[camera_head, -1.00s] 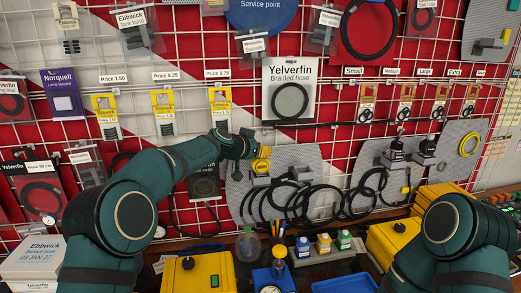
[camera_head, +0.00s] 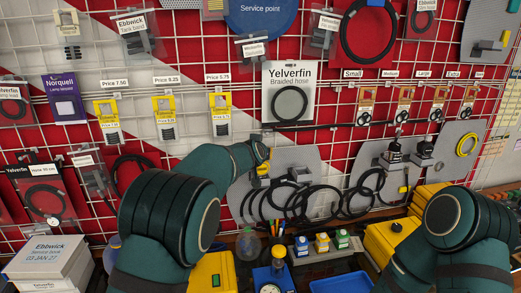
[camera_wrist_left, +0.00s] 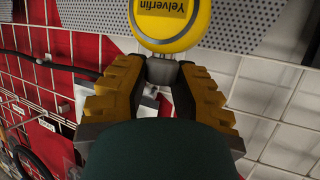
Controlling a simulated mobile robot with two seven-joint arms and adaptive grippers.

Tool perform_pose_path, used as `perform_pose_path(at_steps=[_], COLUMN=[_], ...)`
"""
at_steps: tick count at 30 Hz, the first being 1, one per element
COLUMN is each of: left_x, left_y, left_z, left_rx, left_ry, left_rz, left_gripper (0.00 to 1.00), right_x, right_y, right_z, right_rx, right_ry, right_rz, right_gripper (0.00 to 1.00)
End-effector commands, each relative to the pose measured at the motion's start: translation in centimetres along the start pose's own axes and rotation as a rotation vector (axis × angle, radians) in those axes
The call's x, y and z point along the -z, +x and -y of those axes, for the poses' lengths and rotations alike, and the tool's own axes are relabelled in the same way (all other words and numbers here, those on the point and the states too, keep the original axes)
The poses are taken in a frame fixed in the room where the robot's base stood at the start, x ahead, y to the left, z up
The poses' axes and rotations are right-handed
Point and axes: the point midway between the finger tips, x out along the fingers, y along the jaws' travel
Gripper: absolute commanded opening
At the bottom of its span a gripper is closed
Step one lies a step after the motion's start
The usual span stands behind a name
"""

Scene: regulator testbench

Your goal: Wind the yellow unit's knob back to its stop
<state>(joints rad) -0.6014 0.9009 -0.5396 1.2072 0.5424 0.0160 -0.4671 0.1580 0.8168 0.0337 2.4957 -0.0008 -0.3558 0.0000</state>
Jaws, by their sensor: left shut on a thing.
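In the left wrist view the yellow unit (camera_wrist_left: 172,22) has a round face with an upside-down "Yelverfin" label and a metal stem below it. My left gripper (camera_wrist_left: 161,72) is shut just below that face, its ribbed yellow-padded fingers on either side of the stem. The gripped part, seemingly the knob, is mostly hidden between the fingers. In the head view my left gripper (camera_head: 263,164) is at the left side of a grey perforated panel on the wall grid. There I cannot tell the unit's yellow from the finger pads. My right gripper is out of view.
Black hoses (camera_head: 325,205) hang in loops just below and right of my left gripper. Grey panels carry black fittings (camera_head: 396,150) farther right. On the bench stand several small bottles (camera_head: 322,243), yellow cases (camera_head: 212,272) and a blue tray (camera_head: 343,283).

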Motion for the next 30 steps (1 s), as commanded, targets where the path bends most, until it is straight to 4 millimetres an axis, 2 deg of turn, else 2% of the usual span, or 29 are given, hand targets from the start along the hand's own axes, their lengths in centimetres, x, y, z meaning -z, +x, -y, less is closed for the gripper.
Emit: perform_pose_path(at_steps=[3, 30], left_x=[-0.1, -0.23], left_y=[0.03, 0.2], left_z=[-0.41, -0.08], left_rx=[0.054, 0.51], left_ry=[-0.014, -0.201], left_rz=[0.002, 0.003], left_gripper=[0.0, 0.0], right_x=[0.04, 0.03], right_y=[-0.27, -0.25], right_z=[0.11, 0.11], right_rx=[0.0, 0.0], right_ry=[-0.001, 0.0], right_rz=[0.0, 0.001], right_gripper=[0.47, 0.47])
